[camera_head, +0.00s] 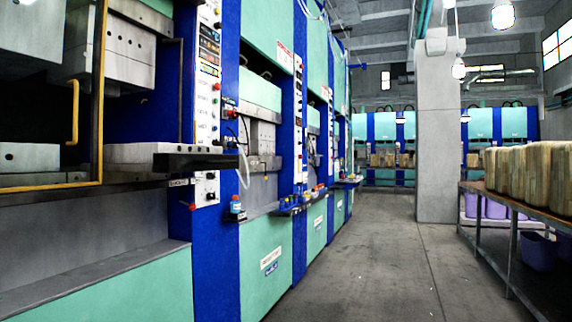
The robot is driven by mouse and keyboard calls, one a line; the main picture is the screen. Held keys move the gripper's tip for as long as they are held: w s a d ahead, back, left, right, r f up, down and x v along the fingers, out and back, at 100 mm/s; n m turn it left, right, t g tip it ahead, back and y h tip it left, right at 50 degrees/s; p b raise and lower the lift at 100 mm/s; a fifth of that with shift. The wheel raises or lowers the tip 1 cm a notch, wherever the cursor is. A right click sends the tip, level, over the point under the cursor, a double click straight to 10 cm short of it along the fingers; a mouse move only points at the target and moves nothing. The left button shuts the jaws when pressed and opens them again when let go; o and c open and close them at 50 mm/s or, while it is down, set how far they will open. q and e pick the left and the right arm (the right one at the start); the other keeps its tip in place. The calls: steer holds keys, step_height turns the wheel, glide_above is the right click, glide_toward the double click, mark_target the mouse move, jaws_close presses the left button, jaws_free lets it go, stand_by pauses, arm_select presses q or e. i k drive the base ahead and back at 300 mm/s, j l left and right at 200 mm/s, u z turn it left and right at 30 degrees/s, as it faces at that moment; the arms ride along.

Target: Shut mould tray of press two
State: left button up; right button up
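A row of green and blue presses runs along the left. The nearest press (97,283) has a pale grey mould slab (135,153) under a raised upper block (127,52). A dark flat bar (195,161) sticks out at the slab's right end, beside the blue control column (209,115). The press beyond it (267,240) has a grey mould block (263,137) above a ledge (262,163). I cannot read a number that tells which is press two. Neither of my grippers shows.
A yellow rail and handle (74,112) stand at the near press. A small blue bottle (235,206) sits by the control column. The grey floor aisle (375,265) is clear. A pillar (437,140) and a shelf (500,197) with tan blocks (535,172) stand right.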

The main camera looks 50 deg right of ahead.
mark_target(169, 157)
steer(key=z, duration=1.05)
